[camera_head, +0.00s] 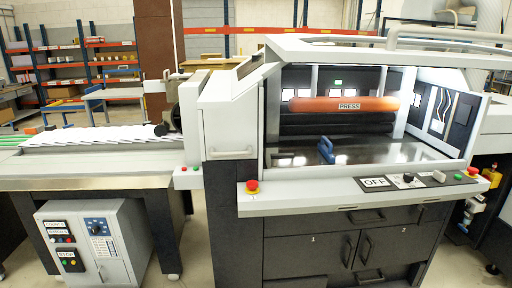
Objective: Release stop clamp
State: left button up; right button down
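A small blue part (326,150), perhaps the stop clamp, stands upright on the shiny bed (400,153) inside the machine's open bay. It is too small to tell whether it is clamped or loose. An orange roller (344,104) labelled PRESS runs across the bay behind it, above dark rollers. Neither of my grippers is in view.
A control ledge (330,196) with a red button (252,186), an OFF label (375,182) and knobs runs below the bay. A conveyor (100,138) with overlapping white sheets is at left. A grey control box (92,243) stands below it.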

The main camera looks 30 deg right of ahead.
aim_at(274, 157)
jog(key=i+l+u, duration=0.15)
jog(key=l, duration=0.8)
jog(key=l+u, duration=0.1)
jog(key=l, duration=0.85)
jog(key=i, duration=0.05)
